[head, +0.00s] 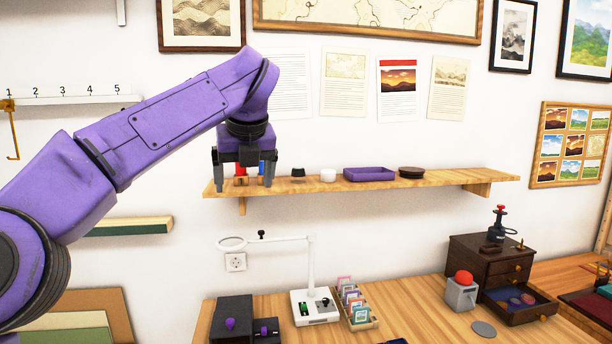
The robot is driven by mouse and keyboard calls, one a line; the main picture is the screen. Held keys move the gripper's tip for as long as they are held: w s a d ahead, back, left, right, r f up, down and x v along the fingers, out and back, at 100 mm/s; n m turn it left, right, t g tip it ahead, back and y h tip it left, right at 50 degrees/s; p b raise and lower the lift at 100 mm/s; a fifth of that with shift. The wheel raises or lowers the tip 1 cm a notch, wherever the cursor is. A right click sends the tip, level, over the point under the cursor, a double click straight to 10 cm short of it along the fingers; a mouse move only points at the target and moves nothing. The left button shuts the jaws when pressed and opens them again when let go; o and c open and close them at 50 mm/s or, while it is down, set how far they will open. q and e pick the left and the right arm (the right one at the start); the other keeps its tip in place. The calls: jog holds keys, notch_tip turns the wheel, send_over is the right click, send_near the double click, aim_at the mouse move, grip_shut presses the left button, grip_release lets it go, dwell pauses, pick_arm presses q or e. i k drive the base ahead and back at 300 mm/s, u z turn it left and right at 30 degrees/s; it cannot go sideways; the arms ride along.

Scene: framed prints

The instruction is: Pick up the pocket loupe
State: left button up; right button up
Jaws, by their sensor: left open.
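The pocket loupe is hard to single out at this size. A small black piece (298,173) on the wooden wall shelf (440,180) may be it. My left gripper (243,182) points down at the left end of the shelf, left of the black piece and apart from it. Its fingers are spread open. A small red item (240,169) and a blue item (261,168) show between or behind the fingers; I cannot tell which, and they are partly hidden. My right gripper is out of view.
Right along the shelf stand a white cylinder (328,175), a purple tray (369,174) and a dark round piece (411,172). Below, the desk holds a white magnifier stand (314,306), a card rack (357,309) and a drawer box (482,262). Framed prints hang above.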

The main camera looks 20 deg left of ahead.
aim_at(297, 174)
jog(key=i, duration=1.35)
jog(key=u, duration=0.05)
